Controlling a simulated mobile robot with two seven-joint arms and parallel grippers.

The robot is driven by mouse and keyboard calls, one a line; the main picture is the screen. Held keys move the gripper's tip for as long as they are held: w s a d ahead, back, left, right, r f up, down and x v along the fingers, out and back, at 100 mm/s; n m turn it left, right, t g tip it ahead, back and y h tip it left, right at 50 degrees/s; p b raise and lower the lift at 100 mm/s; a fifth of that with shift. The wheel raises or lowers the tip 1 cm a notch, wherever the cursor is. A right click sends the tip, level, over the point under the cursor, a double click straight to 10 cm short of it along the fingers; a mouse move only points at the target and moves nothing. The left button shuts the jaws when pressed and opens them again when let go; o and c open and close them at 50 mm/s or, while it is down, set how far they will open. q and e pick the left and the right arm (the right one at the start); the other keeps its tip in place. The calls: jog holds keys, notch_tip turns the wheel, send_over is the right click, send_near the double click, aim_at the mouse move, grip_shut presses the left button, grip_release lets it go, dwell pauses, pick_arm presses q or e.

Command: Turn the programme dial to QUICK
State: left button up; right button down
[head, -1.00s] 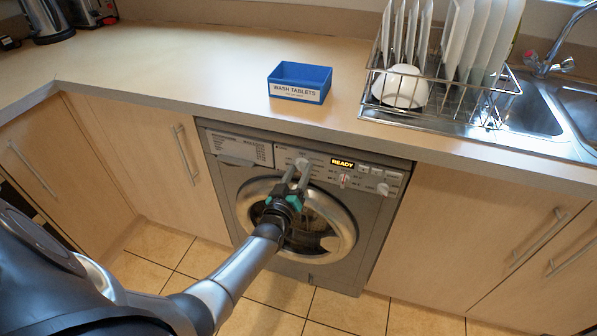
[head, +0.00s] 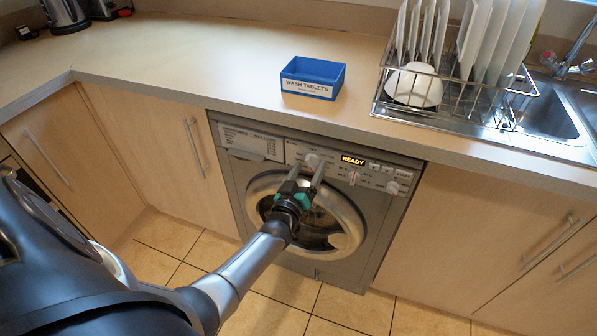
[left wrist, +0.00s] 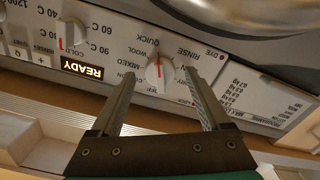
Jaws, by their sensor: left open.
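The programme dial (left wrist: 160,72) is a round pale knob with a red line, on the grey washing machine (head: 235,185). In the left wrist view its red line points up towards the QUICK label (left wrist: 145,40), with RINSE to the right and WOOL to the left. My left gripper (left wrist: 158,78) is open, with one finger on either side of the dial in that view. No contact with the dial shows. In the head view the dial (head: 311,160) shows just beyond the fingertips. My right gripper is not in view.
The display (head: 353,160) reads READY. A second knob (left wrist: 67,32) and small buttons sit beside the dial on the panel. The worktop (head: 200,70) overhangs the panel and bears a blue wash tablets box (head: 314,78) and a dish rack (head: 450,100).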

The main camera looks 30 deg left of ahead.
aim_at(310, 166)
pick_arm(q)
jog(key=p+v, duration=0.1)
jog(key=v, duration=0.3)
jog(key=shift+s+r+p, duration=0.1)
jog(key=shift+s+p, duration=0.15)
jog(key=shift+p, duration=0.1)
jog(key=p+v, duration=0.2)
jog(key=v, duration=0.8)
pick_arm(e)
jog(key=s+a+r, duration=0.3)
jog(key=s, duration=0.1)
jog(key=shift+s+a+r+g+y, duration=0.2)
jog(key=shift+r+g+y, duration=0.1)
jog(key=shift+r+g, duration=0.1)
pick_arm(q)
jog(key=shift+d, duration=0.2)
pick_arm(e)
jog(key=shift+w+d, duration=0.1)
